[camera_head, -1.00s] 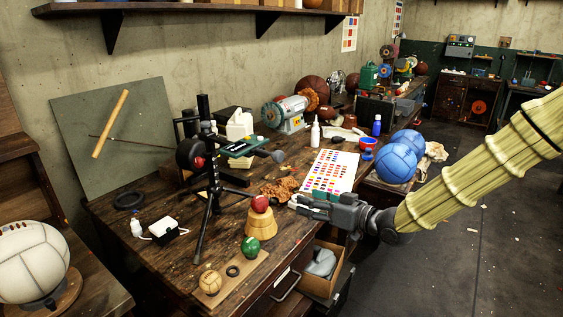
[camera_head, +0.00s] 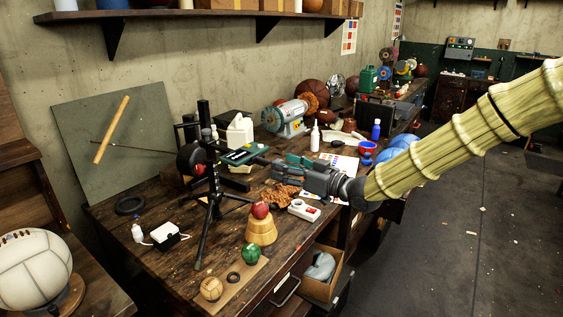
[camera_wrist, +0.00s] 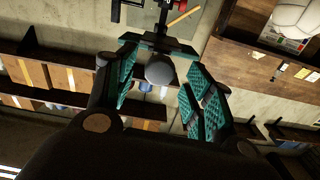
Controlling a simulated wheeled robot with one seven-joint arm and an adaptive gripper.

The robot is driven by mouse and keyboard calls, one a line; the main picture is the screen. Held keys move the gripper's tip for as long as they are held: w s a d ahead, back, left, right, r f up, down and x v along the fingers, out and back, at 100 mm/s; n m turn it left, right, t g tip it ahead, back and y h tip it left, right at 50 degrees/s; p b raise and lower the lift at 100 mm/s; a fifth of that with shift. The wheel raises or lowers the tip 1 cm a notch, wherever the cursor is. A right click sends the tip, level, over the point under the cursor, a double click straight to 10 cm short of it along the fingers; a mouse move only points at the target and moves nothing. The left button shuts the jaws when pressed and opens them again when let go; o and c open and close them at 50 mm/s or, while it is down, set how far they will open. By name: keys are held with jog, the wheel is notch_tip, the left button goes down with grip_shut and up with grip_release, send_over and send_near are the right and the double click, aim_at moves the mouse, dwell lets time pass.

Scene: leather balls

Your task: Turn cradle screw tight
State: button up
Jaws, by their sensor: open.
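A black tripod-like stand (camera_head: 214,185) stands on the workbench and carries a dark round part and a green plate (camera_head: 240,157). A grey round knob, which looks like the cradle screw, sits at the stand's right end; in the wrist view the knob (camera_wrist: 160,69) is near the middle, between my finger pads. In the head view the knob is mostly hidden by my gripper. My gripper (camera_head: 280,166) is open, with teal-padded fingers on both sides of the knob. I cannot tell whether either pad touches it.
A white box with a red button (camera_head: 304,209) lies below my gripper. A grey-green motor (camera_head: 287,118) stands behind.

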jog(key=shift+x, duration=1.1)
jog(key=shift+c, duration=0.4)
jog(key=c, duration=1)
jog(key=shift+o, duration=0.2)
jog(key=shift+m+p, duration=0.3)
jog(key=shift+m, duration=0.9)
jog(key=o, duration=1)
jog(key=shift+o, duration=0.2)
jog(key=shift+d, duration=0.1)
